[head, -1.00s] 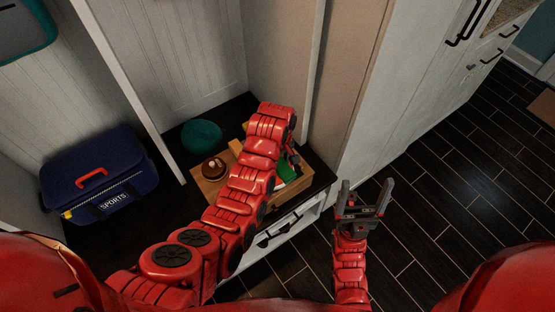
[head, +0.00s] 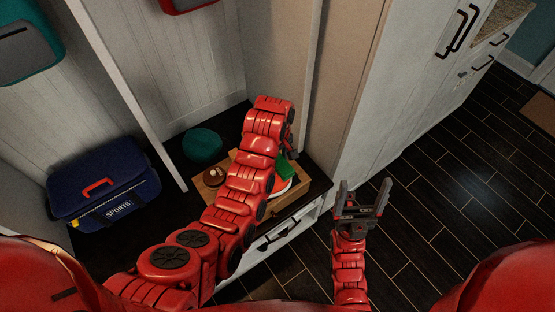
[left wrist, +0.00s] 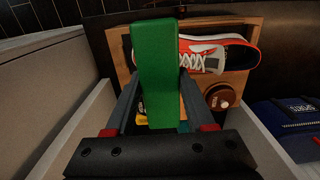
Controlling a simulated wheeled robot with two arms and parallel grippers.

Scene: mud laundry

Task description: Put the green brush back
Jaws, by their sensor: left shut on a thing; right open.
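The green brush (head: 287,168) shows just past my left forearm in the head view. In the left wrist view it is a long green block (left wrist: 155,70) between the fingers of my left gripper (left wrist: 160,105), which is shut on it. The brush is over a wooden tray (left wrist: 237,82), whose front side also shows in the head view (head: 288,199). In the head view the left fingers are mostly hidden behind the arm. My right gripper (head: 361,205) is open and empty above the floor.
A red and white shoe (left wrist: 225,52), a brown round item (left wrist: 221,97) and a partly hidden yellow item (left wrist: 140,112) are in the tray. A teal round object (head: 202,145) and a blue sports bag (head: 103,185) share the dark bench. Cubby walls stand close around the left arm.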

